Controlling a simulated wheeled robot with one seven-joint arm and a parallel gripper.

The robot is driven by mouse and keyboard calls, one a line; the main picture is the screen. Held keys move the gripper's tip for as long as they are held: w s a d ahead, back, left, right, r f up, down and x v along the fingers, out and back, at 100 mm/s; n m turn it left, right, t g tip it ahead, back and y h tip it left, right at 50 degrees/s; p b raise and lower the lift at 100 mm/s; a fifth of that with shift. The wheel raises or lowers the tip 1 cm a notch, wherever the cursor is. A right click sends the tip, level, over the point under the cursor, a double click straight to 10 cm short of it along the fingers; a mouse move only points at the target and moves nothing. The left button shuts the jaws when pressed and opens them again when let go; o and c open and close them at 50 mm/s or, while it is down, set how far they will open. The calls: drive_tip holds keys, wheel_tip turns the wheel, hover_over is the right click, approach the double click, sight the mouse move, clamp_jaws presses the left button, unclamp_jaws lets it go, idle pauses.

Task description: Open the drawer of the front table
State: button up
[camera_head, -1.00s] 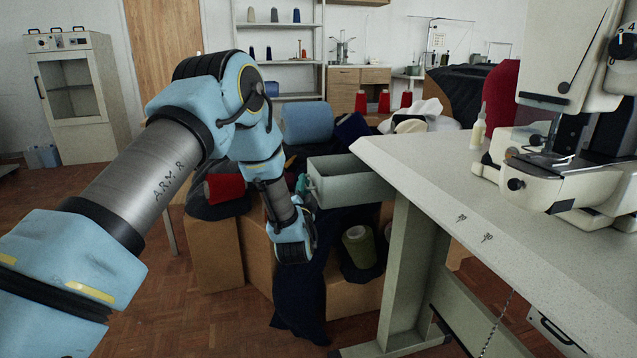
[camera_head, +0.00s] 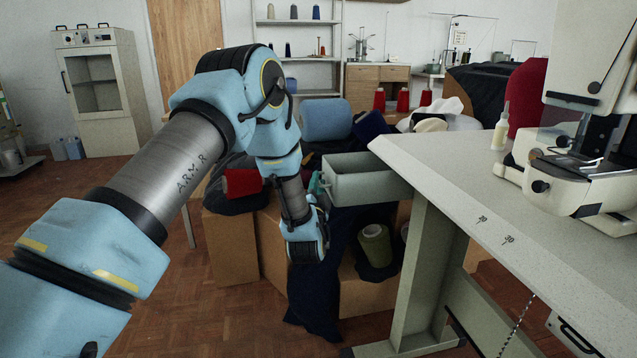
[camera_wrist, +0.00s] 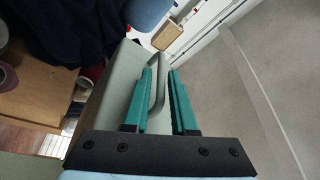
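The front table (camera_head: 480,185) has a pale speckled top and a grey-green frame. Its grey-green drawer (camera_head: 372,188) sticks out from under the left end, with its open top showing. In the head view my gripper (camera_head: 319,184) is at the drawer's outer end, its teal fingers small and partly hidden by my wrist. In the wrist view the teal fingers (camera_wrist: 162,85) stand apart on either side of the drawer's handle (camera_wrist: 159,88). A gap shows between the handle and the right finger. The drawer front (camera_wrist: 122,88) lies close behind.
A sewing machine (camera_head: 575,165) and a small bottle (camera_head: 501,128) stand on the tabletop. Cardboard boxes (camera_head: 232,248), dark cloth (camera_head: 318,290) and thread cones (camera_head: 375,245) crowd below and behind the drawer. Wooden floor is clear at the front left.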

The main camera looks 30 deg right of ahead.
drive_tip(key=v, duration=1)
drive_tip(key=shift+s, duration=0.1)
drive_tip(key=w+a+r+n+g+y, duration=0.1)
drive_tip(key=w+a+n+g+y, duration=0.25)
drive_tip(key=w+a, duration=0.4)
drive_tip(key=w+a+n+g+y, duration=0.2)
drive_tip(key=w+a+n+y, duration=0.25)
drive_tip(key=a, duration=0.65)
drive_tip(key=s+a+r+n+g+y, duration=0.1)
drive_tip(key=s+a+n+g+y, duration=0.3)
drive_tip(key=s+a, duration=0.7)
drive_tip(key=s+a+r+n+g+y, duration=0.15)
drive_tip(key=s+a+n+g, duration=0.5)
drive_tip(key=a, duration=0.95)
wheel_tip(320, 180, up, 24)
drive_tip(key=t+p, duration=0.2)
drive_tip(key=p, duration=2.1)
drive_tip(key=shift+s+d+f, duration=0.2)
drive_tip(key=shift+s+d, duration=0.05)
drive_tip(key=shift+s, duration=0.2)
